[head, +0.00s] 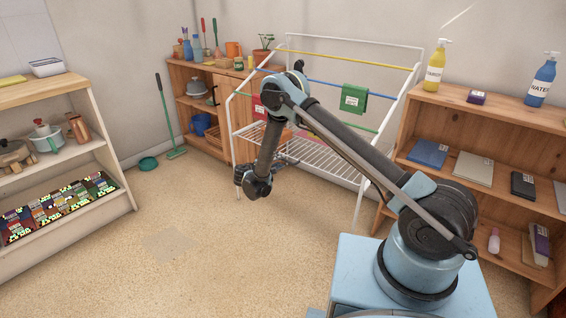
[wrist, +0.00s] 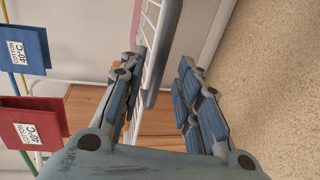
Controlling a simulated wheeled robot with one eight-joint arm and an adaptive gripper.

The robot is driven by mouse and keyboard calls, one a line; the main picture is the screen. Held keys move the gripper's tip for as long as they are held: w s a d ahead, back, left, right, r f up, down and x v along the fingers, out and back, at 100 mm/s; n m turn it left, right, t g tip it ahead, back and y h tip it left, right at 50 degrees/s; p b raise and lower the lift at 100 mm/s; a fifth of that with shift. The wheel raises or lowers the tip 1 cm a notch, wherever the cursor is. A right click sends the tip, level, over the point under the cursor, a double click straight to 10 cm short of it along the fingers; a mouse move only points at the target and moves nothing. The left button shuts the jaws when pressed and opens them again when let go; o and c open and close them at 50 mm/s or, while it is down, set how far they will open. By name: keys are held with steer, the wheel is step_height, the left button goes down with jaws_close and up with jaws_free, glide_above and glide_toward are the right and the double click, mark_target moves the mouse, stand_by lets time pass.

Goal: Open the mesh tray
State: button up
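The mesh tray (head: 325,160) is a white wire shelf low in the white drying rack in the head view. My gripper (wrist: 163,58) is open, one finger on each side of the rim. The rim lies closer to the left finger; I cannot tell whether they touch. In the head view, my gripper (head: 265,168) is at the rack's front left, and my arm hides part of the rack.
A green cloth (head: 354,98) hangs on the rack; blue (wrist: 24,48) and red (wrist: 30,122) labelled cloths show in the wrist view. A wooden cabinet (head: 215,100) stands behind, shelves (head: 480,120) at right. The left floor (head: 200,220) is clear.

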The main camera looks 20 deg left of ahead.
steer(key=shift+x, duration=1.75)
steer(key=shift+c, duration=0.2)
jaws_close()
